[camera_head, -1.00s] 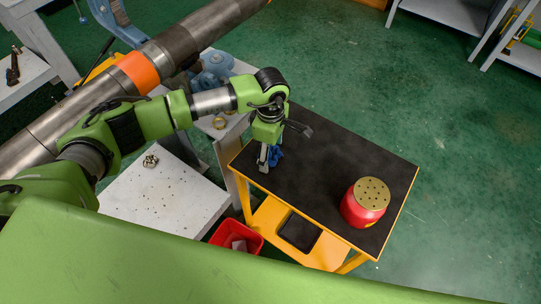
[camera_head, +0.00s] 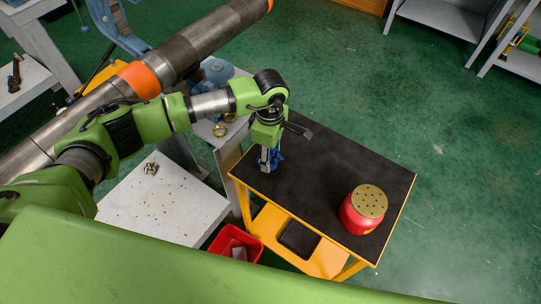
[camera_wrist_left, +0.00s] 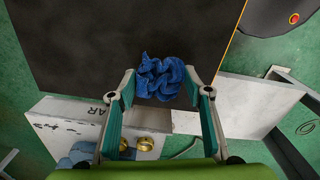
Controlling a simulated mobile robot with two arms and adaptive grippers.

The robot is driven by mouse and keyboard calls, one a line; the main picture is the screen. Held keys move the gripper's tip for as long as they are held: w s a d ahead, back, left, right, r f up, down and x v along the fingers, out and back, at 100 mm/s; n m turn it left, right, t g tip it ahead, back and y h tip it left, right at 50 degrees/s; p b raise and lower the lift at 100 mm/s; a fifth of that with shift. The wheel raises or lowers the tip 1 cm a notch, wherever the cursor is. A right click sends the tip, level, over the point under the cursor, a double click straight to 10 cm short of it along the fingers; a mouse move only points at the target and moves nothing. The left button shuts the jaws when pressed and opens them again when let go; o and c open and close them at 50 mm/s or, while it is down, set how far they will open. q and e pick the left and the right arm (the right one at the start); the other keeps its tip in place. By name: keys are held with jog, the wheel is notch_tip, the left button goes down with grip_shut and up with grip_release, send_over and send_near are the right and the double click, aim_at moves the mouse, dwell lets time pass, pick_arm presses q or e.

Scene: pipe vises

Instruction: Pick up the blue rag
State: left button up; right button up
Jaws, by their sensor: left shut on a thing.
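The crumpled blue rag (camera_head: 277,157) is at the left end of the black-topped yellow cart (camera_head: 320,165). My left gripper (camera_head: 268,160) points down over that end and is shut on the rag. In the left wrist view the rag (camera_wrist_left: 160,78) is bunched between the two fingertips (camera_wrist_left: 160,84) and bulges out past them. I cannot tell whether the rag still touches the cart top. My right gripper is not in view.
A red can with a perforated brass lid (camera_head: 369,203) stands at the cart's right end. A red bin (camera_head: 236,243) is beside the cart, below a white table (camera_head: 165,205). A large pipe (camera_head: 200,40) runs behind my left arm. The cart's middle is clear.

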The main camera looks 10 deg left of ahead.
pick_arm(q)
jog(key=s+d+r+p, duration=0.5)
jog(key=s+r+p, duration=0.3)
jog(key=s, duration=0.5)
notch_tip(320, 180, up, 3)
jog(key=shift+d+f, duration=0.1)
jog(key=shift+d, duration=0.1)
jog(key=shift+c, duration=0.6)
jog(key=shift+c, duration=1)
jog(key=shift+w, duration=0.1)
